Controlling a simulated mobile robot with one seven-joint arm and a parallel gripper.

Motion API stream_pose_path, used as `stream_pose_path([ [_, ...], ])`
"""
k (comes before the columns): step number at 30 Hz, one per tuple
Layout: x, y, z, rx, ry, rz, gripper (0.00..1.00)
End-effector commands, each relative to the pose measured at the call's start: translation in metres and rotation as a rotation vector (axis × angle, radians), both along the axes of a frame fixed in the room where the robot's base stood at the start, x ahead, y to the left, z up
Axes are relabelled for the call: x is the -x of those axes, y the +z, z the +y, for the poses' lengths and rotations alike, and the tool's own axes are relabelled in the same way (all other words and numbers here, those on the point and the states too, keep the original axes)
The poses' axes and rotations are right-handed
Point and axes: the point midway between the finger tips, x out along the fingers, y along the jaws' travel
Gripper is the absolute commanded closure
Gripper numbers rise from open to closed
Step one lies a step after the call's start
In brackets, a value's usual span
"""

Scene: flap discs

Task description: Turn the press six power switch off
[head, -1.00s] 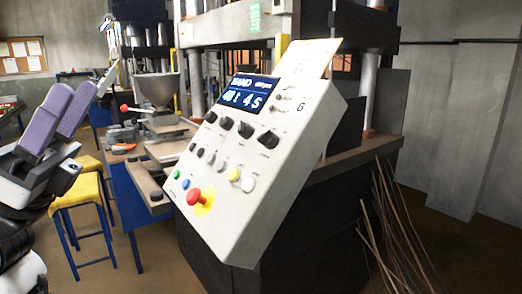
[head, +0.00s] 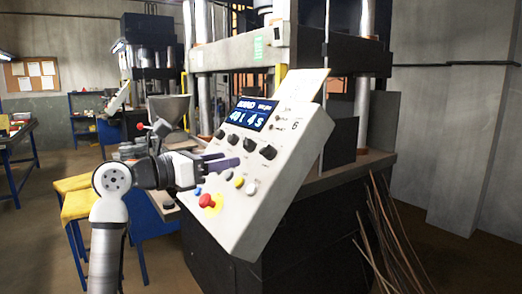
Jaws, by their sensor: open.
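The press six control panel (head: 272,195) is a tilted pale box marked 6. It has a lit blue display (head: 253,117) and a row of black rotary knobs (head: 249,144). Below are a red mushroom button (head: 207,202) on a yellow plate, a yellow button (head: 239,181), a white button (head: 250,187) and a blue button (head: 197,190). Small controls (head: 277,119) sit right of the display. Labels are too small to read, so I cannot tell which is the power switch. My gripper (head: 238,162), with purple fingers, is open and empty before the panel's left middle, hiding some controls there.
The press (head: 237,55) stands behind the panel. A yellow stool (head: 78,205) and a blue bench (head: 150,225) are at left behind my arm. Thin rods (head: 385,235) lean at the right. A paper sheet (head: 303,84) stands at the panel's top.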

Motion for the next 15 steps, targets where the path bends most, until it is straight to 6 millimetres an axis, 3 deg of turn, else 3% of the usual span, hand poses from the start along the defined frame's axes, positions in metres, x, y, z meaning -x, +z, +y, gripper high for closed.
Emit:
stream_pose_path([
  [9, -0.040, 0.003, -0.056, 0.003, -0.004, 0.002, 0.49],
  [15, -0.055, 0.002, -0.076, 0.004, -0.003, 0.000, 0.49],
])
